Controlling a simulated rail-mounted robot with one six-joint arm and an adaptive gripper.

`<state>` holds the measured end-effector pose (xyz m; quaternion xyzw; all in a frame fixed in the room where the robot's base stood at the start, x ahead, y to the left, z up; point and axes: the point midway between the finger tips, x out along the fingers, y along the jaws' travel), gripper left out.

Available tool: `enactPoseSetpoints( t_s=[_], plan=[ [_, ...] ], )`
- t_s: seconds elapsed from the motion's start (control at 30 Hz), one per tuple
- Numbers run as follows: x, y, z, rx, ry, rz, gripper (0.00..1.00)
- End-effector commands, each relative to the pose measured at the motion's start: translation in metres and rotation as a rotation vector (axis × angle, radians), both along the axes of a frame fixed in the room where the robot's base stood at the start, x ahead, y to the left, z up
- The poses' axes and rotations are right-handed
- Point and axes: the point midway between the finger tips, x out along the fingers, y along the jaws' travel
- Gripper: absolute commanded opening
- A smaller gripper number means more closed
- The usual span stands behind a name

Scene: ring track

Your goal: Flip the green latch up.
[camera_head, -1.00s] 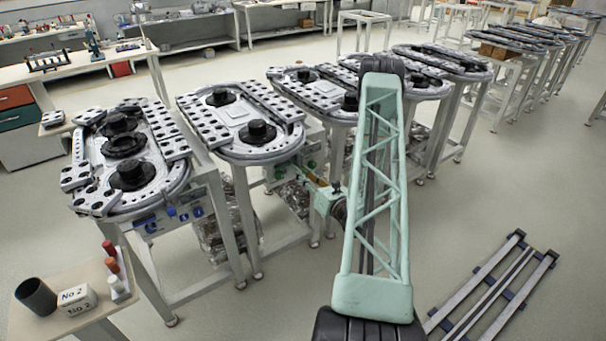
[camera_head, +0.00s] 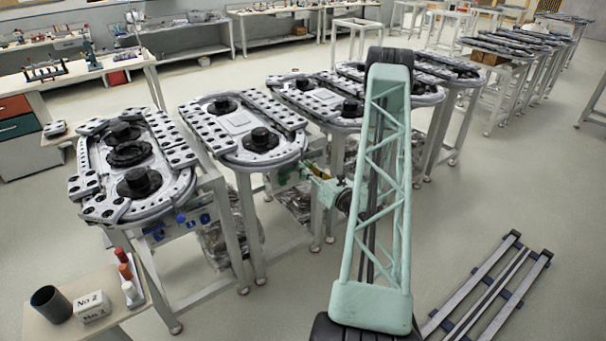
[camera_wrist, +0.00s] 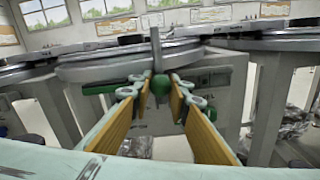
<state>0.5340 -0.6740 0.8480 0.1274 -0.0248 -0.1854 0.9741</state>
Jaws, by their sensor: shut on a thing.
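The green latch shows in the wrist view as a round green knob (camera_wrist: 160,84) on the front of a grey panel under a track table. A thin grey upright bar (camera_wrist: 156,48) stands right above the knob. My gripper (camera_wrist: 160,91) has its yellow fingers on both sides of the knob and is shut on it. The fingertips hide part of the latch's mount. In the head view my gripper (camera_head: 310,177) is small, in front of a track table, and the latch cannot be made out there.
The oval track table (camera_head: 240,122) and its neighbours stand close around my gripper. A side table (camera_head: 75,322) with a dark cup is at lower left. Metal rails (camera_head: 490,285) lie on the floor at right.

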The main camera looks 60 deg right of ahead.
Motion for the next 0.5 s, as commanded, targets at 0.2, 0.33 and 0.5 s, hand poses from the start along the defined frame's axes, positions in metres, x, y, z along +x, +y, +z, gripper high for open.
enactPoseSetpoints(
  t_s=[0.2, 0.33, 0.5],
  plan=[
    [0.0004, 0.0008, 0.0102, 0.0, -0.002, 0.001, 0.0],
    [0.0005, 0.0006, 0.0108, -0.001, -0.002, 0.001, 0.0],
    [0.0007, 0.0004, 0.0113, -0.002, -0.003, 0.001, 0.23]
  ],
)
